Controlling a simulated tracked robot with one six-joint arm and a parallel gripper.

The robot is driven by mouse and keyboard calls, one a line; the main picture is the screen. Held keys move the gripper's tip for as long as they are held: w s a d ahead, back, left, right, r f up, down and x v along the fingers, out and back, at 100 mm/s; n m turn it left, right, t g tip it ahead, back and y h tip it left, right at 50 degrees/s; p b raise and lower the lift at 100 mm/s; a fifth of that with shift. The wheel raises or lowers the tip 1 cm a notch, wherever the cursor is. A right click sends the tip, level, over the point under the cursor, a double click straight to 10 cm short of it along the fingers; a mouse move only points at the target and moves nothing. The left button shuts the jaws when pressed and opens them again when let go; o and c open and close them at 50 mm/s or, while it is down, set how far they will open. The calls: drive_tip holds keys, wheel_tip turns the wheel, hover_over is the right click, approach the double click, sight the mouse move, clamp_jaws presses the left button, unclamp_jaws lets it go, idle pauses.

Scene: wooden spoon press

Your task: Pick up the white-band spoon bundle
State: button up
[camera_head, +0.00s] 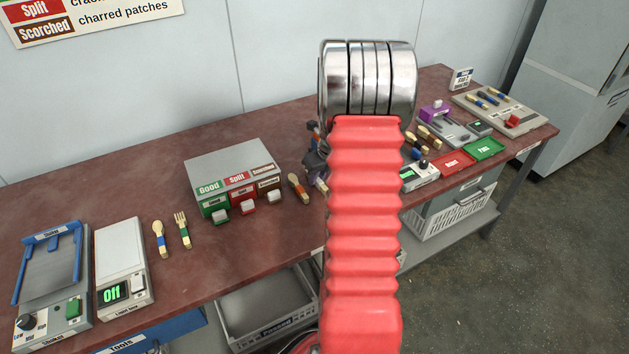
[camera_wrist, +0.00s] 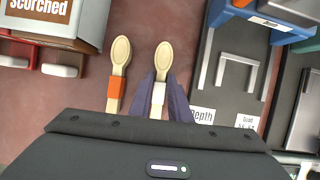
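The white-band spoon bundle (camera_wrist: 159,93) is pale wood with a white wrap around its handle, its bowl pointing away from me in the wrist view. The two dark purple fingers of my gripper (camera_wrist: 161,84) stand on either side of it, close to the band. Whether they press on it I cannot tell. The orange-band spoon (camera_wrist: 115,87) lies just left of it, outside the fingers, and also shows in the head view (camera_head: 298,188). In the head view my red arm hides much of the place around my gripper (camera_head: 316,168).
The Good/Split/Scorched sorting box (camera_head: 232,163) stands left of my gripper. The Depth gauge plate (camera_wrist: 230,95) is close on the right in the wrist view. Farther right are a red tray (camera_head: 452,163) and a green tray (camera_head: 484,149). The red-brown tabletop (camera_head: 130,192) has clear room behind.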

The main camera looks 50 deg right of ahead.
clamp_jaws()
wheel_tip(320, 180, up, 10)
idle(0.7)
idle(0.4)
